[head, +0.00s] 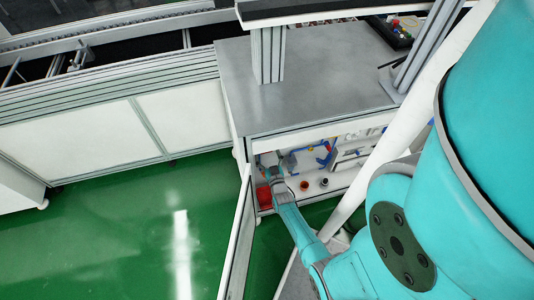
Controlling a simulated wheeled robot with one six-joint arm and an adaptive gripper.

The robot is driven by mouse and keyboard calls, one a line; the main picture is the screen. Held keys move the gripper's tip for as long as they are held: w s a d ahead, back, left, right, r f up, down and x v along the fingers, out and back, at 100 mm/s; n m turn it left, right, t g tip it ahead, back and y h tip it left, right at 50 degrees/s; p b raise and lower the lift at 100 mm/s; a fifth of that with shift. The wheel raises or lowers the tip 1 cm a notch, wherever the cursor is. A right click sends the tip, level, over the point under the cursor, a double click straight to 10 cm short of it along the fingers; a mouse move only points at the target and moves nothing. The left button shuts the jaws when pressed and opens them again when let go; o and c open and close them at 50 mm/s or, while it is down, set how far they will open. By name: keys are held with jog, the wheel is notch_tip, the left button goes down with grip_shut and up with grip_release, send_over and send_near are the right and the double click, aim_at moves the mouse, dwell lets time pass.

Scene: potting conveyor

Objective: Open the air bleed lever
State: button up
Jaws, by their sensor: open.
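My gripper (271,168) reaches into the open front of a white cabinet (288,138) under a grey worktop. It is small in the head view and its jaws are open, with nothing seen between them. Blue fittings or tubing (325,153) show inside the cabinet, to the right of the gripper. I cannot tell which small part is the air bleed lever; it may be among these fittings or hidden by my gripper. Whether the gripper touches anything there is too small to tell.
The cabinet door (238,240) stands open left of my arm. A red item (264,197) and small dark and red round items (304,185) sit low in the cabinet. A conveyor (100,100) stands at left. The green floor (130,225) there is clear.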

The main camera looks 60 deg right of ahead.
jog(key=shift+w+d, duration=0.4)
jog(key=shift+d, duration=0.05)
jog(key=c, duration=1.2)
jog(key=shift+o, duration=0.2)
jog(key=shift+n, duration=0.3)
jog(key=shift+w+a+r+n, duration=0.3)
jog(key=shift+w+n, duration=0.1)
jog(key=shift+n, duration=2.5)
jog(key=shift+w+a+r+n, duration=0.2)
jog(key=shift+w+a+n, duration=0.15)
jog(key=shift+n, duration=2.55)
jog(key=shift+w+a+r+n, duration=0.25)
jog(key=shift+w+n, duration=0.15)
jog(key=shift+n, duration=2.5)
